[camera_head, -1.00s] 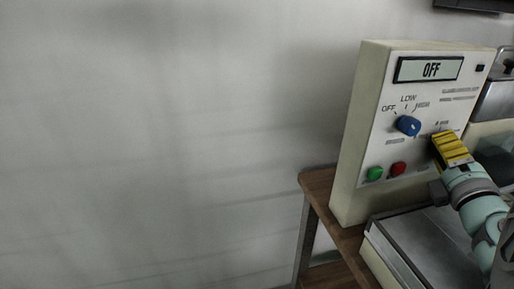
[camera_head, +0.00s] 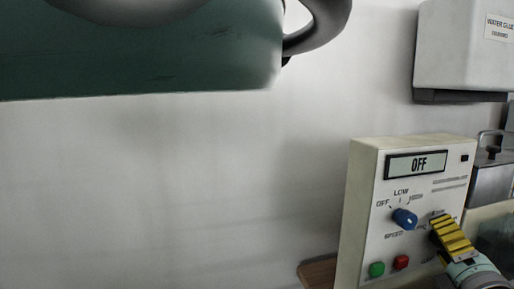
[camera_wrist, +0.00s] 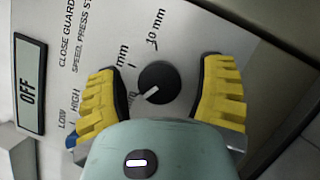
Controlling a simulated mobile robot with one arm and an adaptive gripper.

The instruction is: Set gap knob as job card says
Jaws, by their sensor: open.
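The black gap knob (camera_wrist: 158,82) shows in the wrist view, with a white pointer line aimed to the picture's lower left. Several mm marks surround it, one reading 10 mm. My gripper (camera_wrist: 170,90) is open, one yellow finger on each side of the knob; gaps show between fingers and knob. In the head view my gripper (camera_head: 450,232) is at the panel and hides the gap knob. The control box (camera_head: 358,215) has a display (camera_head: 416,165) reading OFF and a blue speed knob (camera_head: 404,219). I see no job card.
A green button (camera_head: 376,269) and a red button (camera_head: 400,262) sit below the speed knob. A white wall box (camera_head: 465,50) with a sign hangs at upper right. A metal container (camera_head: 494,180) stands right of the control box. A dark green shape at upper left is unclear.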

